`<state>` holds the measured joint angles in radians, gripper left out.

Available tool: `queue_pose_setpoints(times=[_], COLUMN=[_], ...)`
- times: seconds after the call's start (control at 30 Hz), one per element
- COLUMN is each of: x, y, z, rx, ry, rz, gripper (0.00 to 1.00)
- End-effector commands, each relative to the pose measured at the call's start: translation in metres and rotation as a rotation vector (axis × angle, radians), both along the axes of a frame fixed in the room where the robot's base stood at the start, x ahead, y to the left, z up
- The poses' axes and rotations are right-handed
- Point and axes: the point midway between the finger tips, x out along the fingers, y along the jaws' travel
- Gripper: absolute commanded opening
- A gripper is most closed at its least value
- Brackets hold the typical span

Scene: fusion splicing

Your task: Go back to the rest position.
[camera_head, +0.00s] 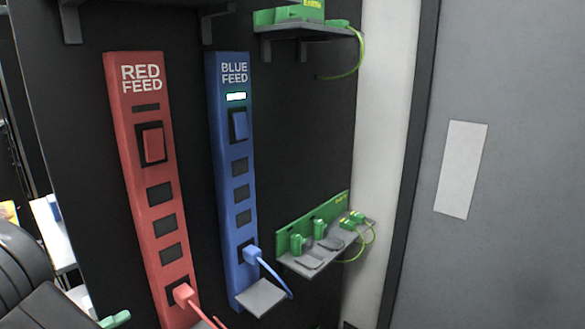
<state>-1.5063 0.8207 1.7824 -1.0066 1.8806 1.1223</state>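My gripper does not show in the head view, and no fingers can be made out. The task names no object. A red power strip marked RED FEED (157,172) and a blue one marked BLUE FEED (239,207) stand upright on a black panel. A red plug (184,293) is in the red strip's lowest visible socket. A blue plug (252,253) is in a low socket of the blue strip. The blue strip's small indicator (236,96) is lit white.
A grey shelf (305,263) holds green parts with a green-yellow cable. An upper shelf (290,30) holds a green box. Dark rounded shapes fill the lower left corner, beside a small green piece (115,319). A grey door-like surface (525,150) stands at right.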

Motion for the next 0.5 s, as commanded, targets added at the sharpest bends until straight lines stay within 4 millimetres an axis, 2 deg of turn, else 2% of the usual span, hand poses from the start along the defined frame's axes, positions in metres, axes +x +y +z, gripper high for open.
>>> queue_pose_setpoints(times=[0.1,0.5], x=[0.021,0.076], y=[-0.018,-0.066], z=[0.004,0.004], rx=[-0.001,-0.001], ry=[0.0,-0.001], rz=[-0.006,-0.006], gripper=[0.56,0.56])
